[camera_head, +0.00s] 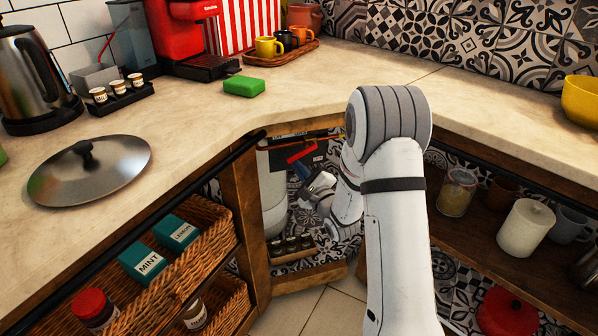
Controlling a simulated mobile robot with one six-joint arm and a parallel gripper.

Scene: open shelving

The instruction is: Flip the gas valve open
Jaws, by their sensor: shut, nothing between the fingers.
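A red lever (300,156), which looks like the gas valve handle, shows inside the open corner cabinet under the counter. A small blue part (294,169) sits just below it. My gripper (308,190) is inside the cabinet opening, just below and right of the lever. It is shut and empty. I cannot tell whether it touches the lever. My arm hides the right part of the cabinet and whatever pipework is there.
A wooden frame (239,215) borders the opening on the left, and the countertop (330,85) overhangs it. A white cylinder (272,185) stands inside at left. A low rack of small jars (290,248) lies below. Right shelves hold a white canister (525,228).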

